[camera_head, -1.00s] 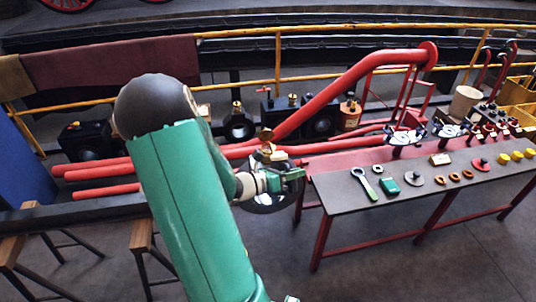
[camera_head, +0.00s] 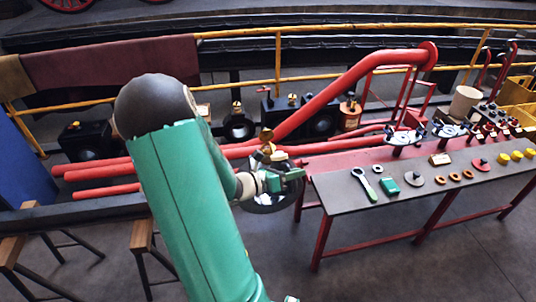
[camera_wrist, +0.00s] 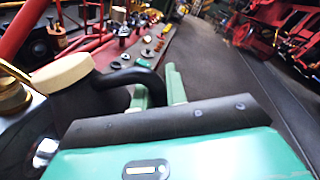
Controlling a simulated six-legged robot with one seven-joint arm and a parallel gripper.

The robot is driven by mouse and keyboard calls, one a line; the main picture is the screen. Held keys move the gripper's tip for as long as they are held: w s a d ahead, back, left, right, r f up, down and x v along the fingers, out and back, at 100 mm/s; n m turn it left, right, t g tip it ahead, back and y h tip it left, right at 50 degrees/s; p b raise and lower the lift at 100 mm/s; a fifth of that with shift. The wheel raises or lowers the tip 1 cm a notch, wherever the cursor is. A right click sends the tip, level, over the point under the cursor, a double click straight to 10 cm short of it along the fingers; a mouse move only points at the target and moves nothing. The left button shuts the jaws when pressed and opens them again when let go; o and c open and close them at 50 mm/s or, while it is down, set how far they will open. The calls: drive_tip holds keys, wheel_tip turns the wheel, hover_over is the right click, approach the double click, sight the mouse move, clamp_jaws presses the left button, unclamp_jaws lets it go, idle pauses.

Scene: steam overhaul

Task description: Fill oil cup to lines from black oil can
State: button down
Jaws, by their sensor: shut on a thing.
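My gripper (camera_head: 290,178) is shut on the curved black handle of a black oil can (camera_wrist: 85,108). In the wrist view, the handle passes between my green fingers (camera_wrist: 160,88), and the can has a cream top. A brass piece (camera_wrist: 12,95) on a shiny rounded body stands left of the can in the wrist view. I cannot tell whether this is the oil cup. No fill lines or oil level are visible.
A long bench (camera_head: 330,193) to the right holds a wrench (camera_head: 364,184), a green block (camera_head: 389,187) and several rings and fittings. Red pipes (camera_head: 110,172) and a yellow rail (camera_head: 330,76) run behind my arm. Stools (camera_head: 140,235) stand at lower left. The floor in front is clear.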

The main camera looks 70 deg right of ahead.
drive_tip(key=shift+f, duration=0.1)
wheel_tip(320, 180, down, 10)
drive_tip(key=m+h, duration=0.1)
drive_tip(key=m, duration=0.5)
drive_tip(key=shift+d+g, duration=0.1)
drive_tip(key=shift+g, duration=0.2)
drive_tip(key=s+a+r, duration=0.3)
drive_tip(key=s+a, duration=0.2)
drive_tip(key=a, duration=0.3)
drive_tip(key=shift+s+a, duration=0.2)
drive_tip(key=shift+s, duration=0.05)
idle(0.4)
drive_tip(key=shift+r, duration=0.1)
